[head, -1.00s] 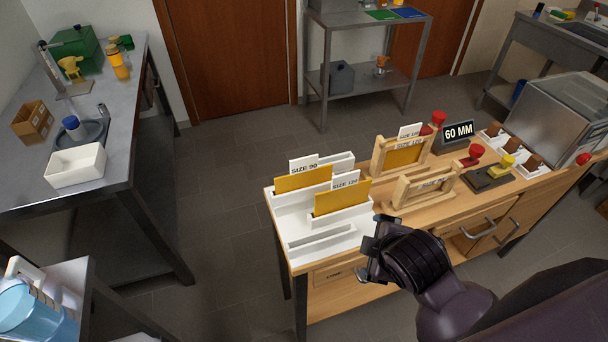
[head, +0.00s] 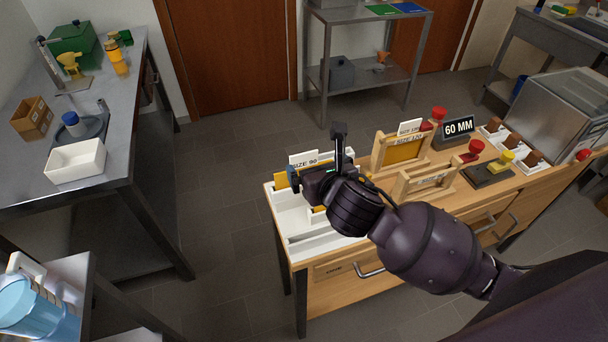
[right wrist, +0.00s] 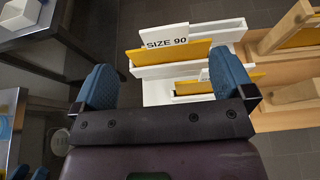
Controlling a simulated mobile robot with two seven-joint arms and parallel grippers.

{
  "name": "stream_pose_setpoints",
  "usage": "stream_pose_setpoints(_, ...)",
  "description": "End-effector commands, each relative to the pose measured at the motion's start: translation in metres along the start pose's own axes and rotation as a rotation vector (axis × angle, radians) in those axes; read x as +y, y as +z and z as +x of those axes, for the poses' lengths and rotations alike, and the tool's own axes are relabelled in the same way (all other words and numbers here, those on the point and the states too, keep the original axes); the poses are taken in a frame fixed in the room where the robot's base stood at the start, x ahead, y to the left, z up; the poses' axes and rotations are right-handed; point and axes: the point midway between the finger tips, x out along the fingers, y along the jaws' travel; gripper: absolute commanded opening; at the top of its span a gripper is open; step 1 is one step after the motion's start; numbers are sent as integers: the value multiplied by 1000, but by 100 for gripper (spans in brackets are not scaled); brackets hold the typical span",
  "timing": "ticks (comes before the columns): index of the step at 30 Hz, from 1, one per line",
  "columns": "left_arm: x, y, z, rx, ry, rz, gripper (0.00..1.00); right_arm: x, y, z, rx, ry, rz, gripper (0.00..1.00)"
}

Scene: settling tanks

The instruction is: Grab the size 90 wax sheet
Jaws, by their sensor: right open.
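The size 90 wax sheet is a flat yellow sheet (head: 281,180) standing in a slot of the white rack (head: 288,217), with a white SIZE 90 label (head: 303,159) behind it. My right gripper (head: 317,155) is open and empty above the rack and hides much of the sheet in the head view. In the right wrist view the size 90 sheet (right wrist: 175,54) stands upright ahead of the spread fingers (right wrist: 163,62), not between them as far as I can tell. A second yellow sheet (right wrist: 192,88) stands in a nearer slot, its label mostly hidden. My left gripper is out of view.
Wooden frames (head: 403,150), one holding a yellow sheet, stand right of the rack on the wooden bench. A 60 MM sign (head: 458,131) and red-knobbed items are beyond them. A grey table (head: 110,150) stands at the left, with clear floor between.

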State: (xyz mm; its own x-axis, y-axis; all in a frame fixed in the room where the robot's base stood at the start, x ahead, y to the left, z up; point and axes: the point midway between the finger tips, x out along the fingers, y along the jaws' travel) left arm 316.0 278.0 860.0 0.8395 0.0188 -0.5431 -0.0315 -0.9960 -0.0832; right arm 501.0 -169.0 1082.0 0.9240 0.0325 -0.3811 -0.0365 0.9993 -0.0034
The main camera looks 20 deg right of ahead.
Motion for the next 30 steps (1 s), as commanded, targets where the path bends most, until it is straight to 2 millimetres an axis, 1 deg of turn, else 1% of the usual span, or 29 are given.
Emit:
stream_pose_setpoints(6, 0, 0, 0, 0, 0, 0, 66, 0, 0, 32, 1, -2, 1, 100)
stream_pose_setpoints(9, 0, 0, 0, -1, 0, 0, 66, 0, -1, 42, 1, -2, 2, 100)
stream_pose_setpoints(16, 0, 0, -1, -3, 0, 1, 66, -1, -2, 54, 2, -2, 4, 100)
stream_pose_setpoints(24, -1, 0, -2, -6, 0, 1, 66, -4, -9, 86, 2, -2, 6, 100)
stream_pose_setpoints(27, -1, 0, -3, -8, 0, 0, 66, -4, -9, 95, 2, -1, 5, 100)
stream_pose_setpoints(30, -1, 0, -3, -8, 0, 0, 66, -4, -9, 99, 2, -1, 4, 100)
